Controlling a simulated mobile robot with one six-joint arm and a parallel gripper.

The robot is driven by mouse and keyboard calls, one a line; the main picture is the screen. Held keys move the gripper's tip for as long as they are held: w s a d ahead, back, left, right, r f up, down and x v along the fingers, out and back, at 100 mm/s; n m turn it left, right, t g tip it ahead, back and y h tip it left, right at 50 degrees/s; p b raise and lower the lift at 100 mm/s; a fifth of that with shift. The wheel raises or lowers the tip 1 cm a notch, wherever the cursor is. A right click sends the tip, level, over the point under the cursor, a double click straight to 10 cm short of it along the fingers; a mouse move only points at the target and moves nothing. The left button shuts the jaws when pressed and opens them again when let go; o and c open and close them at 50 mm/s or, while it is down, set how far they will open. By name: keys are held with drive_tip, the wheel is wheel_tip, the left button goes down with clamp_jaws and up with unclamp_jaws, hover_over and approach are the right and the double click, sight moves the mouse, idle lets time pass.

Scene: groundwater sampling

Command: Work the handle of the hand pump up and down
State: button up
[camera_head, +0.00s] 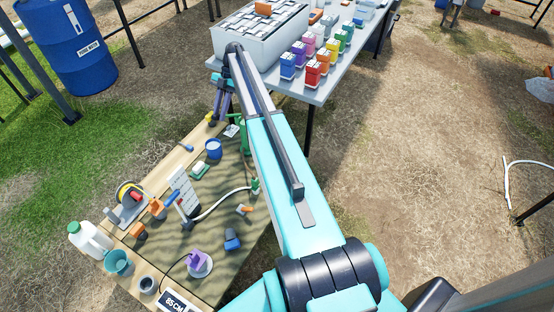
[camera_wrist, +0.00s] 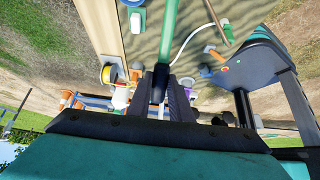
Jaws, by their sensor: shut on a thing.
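The hand pump (camera_head: 243,137) is green and stands at the far right edge of the wooden table, partly hidden behind my arm. In the wrist view its handle (camera_wrist: 169,35) is a green bar ending in a black grip. My gripper (camera_wrist: 160,98) is shut on that black grip, with a dark finger on each side. In the head view my gripper (camera_head: 222,104) shows only in part below the arm's far end, near the pump, and the handle in its jaws cannot be made out there.
The wooden table (camera_head: 185,160) holds a blue cup (camera_head: 214,148), a white hose (camera_head: 222,203), a white jug (camera_head: 88,240) and small tools. A grey table (camera_head: 318,92) with a white cooler (camera_head: 250,45) and coloured bottles stands behind. A blue barrel (camera_head: 82,55) is at upper left.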

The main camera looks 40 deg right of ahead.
drive_tip(key=shift+s+a+f+t+h+b, duration=0.2)
drive_tip(key=shift+a+f+h+b, duration=0.2)
drive_tip(key=shift+f+b, duration=0.2)
drive_tip(key=shift+s+a+f+t+h+b, duration=0.1)
drive_tip(key=shift+s+a+f+h+b, duration=0.2)
drive_tip(key=shift+f+h+b, duration=0.3)
drive_tip(key=shift+s+a+f+t+h+b, duration=0.15)
drive_tip(key=shift+a+f+h+b, duration=0.3)
drive_tip(key=shift+b, duration=0.3)
drive_tip(key=f+h+b, duration=0.1)
drive_tip(key=a+f+t+h+b, duration=0.1)
drive_tip(key=f+b, duration=0.1)
drive_tip(key=a+f+h+b, duration=0.1)
drive_tip(key=f, duration=0.1)
drive_tip(key=shift+s+t+h, duration=0.25)
drive_tip(key=shift+s, duration=0.1)
drive_tip(key=shift+r, duration=0.1)
drive_tip(key=o, duration=1)
drive_tip(key=shift+a, duration=0.1)
drive_tip(key=shift+w+r, duration=0.1)
drive_tip(key=shift+r, duration=0.15)
wheel_tip(320, 180, up, 13)
drive_tip(key=shift+r+b, duration=0.2)
drive_tip(key=shift+b, duration=0.2)
